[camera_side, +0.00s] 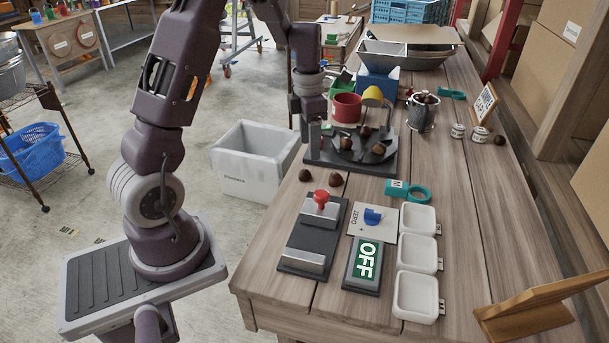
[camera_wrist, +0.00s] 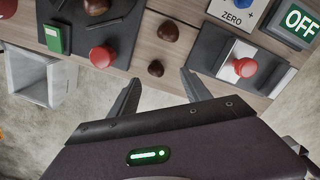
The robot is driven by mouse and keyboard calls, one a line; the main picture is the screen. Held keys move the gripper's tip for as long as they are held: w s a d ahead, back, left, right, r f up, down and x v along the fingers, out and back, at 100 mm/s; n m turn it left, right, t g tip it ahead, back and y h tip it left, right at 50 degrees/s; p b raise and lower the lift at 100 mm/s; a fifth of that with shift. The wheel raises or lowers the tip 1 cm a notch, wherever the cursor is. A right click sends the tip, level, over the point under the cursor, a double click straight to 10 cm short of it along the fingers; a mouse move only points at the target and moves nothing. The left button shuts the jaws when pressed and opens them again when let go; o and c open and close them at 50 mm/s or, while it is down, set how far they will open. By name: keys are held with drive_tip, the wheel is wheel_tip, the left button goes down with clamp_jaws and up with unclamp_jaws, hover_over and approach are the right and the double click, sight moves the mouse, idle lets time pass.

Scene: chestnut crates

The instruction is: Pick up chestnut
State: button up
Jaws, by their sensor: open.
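Two brown chestnuts lie on the wooden table in front of the dark scale: one on the left (camera_side: 305,175) and one on the right (camera_side: 335,179). In the wrist view the two are the nearer chestnut (camera_wrist: 156,68) and the farther chestnut (camera_wrist: 168,31). My gripper (camera_side: 312,137) hangs by the scale's left edge, above the table. In the wrist view my gripper (camera_wrist: 159,84) has its fingers spread with nothing between them; the nearer chestnut shows just beyond the gap. More chestnuts (camera_side: 378,148) lie on the scale's round pan.
The scale (camera_side: 330,163) stands close beside my gripper, with a red mug (camera_side: 347,107) behind it. A panel with a red knob (camera_side: 321,197), an OFF sign (camera_side: 366,262) and white trays (camera_side: 416,250) occupy the front. A white bin (camera_side: 250,165) stands below the table's left edge.

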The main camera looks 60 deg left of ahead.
sight(304, 171)
drive_tip(key=f, duration=0.1)
drive_tip(key=a+f+n, duration=0.1)
drive_tip(key=f, duration=0.1)
drive_tip(key=shift+a+n, duration=0.3)
drive_tip(key=shift+n, duration=0.1)
drive_tip(key=f, duration=0.6)
drive_tip(key=shift+s+d, duration=0.1)
drive_tip(key=shift+s, duration=0.25)
clamp_jaws()
